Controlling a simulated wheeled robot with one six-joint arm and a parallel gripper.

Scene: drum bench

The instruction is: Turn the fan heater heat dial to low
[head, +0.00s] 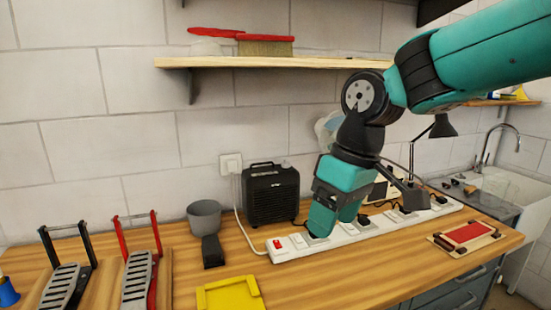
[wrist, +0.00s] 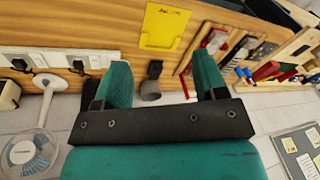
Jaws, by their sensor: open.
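The fan heater (head: 272,195) is a black box with a front grille and a top handle. It stands upright on the wooden bench against the wall in the head view. A small grey knob (head: 286,164) shows on its top right; its setting is too small to read. My gripper (head: 333,226) points down over the white power strip, right of the heater and apart from it. In the wrist view my gripper (wrist: 160,66) has its fingers spread with nothing between them. A dark part beside the left finger may be the heater, mostly hidden.
The long white power strip (head: 290,246) with plugs runs along the bench. A grey pot (head: 204,216) stands left of the heater. A wooden shelf (head: 270,62) hangs above. A lamp (head: 442,127) stands right, behind my arm.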

